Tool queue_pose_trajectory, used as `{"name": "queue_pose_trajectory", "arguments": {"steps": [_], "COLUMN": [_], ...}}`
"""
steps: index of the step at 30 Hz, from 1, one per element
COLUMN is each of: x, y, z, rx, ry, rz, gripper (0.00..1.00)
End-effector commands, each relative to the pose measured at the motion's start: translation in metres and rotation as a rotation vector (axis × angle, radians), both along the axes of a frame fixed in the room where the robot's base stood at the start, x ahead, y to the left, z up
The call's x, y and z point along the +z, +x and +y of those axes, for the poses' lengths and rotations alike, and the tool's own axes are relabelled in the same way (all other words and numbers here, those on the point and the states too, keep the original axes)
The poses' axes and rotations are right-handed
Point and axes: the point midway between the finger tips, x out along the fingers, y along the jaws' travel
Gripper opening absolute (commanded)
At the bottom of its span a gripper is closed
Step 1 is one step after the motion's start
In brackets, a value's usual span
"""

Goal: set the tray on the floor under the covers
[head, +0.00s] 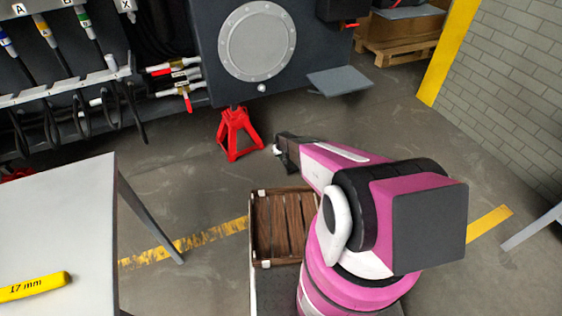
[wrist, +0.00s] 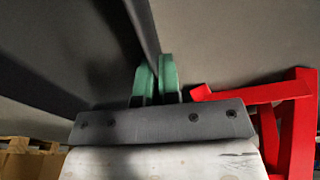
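My gripper (head: 281,149) is low over the floor, to the right of the red stand. In the wrist view its green fingers (wrist: 157,80) are close together, with a thin dark wall between them. This wall belongs to a dark grey panel (wrist: 70,50) spreading to the upper left, which looks like the tray held by its rim. In the head view I cannot make the tray out; my arm may hide it. A round bolted cover (head: 257,42) is on the dark chassis, beyond my gripper; only this cover is clear.
A red jack stand (head: 238,134) is left of my gripper, also in the wrist view (wrist: 297,130). A grey plate (head: 340,80) juts out below the chassis. A wooden crate (head: 280,225) is beside my arm. A table (head: 60,220) stands left; a pallet (head: 395,50) is behind.

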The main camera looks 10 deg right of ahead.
Motion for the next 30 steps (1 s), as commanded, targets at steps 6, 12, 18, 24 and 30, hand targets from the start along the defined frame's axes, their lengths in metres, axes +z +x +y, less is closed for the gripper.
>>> {"name": "queue_pose_trajectory", "arguments": {"steps": [6, 12, 18, 24, 30], "x": [-0.011, -0.039, -0.043, -0.045, -0.046], "y": [0.003, 0.003, 0.002, 0.002, 0.002], "z": [-0.004, -0.003, -0.003, -0.003, -0.003], "rx": [0.001, 0.001, 0.001, 0.001, 0.0], "ry": [0.0, 0.0, 0.0, 0.0, 0.0], "rz": [0.0, 0.001, -0.001, 0.0, 0.0], "gripper": [0.0, 0.0, 0.0, 0.0, 0.3]}}
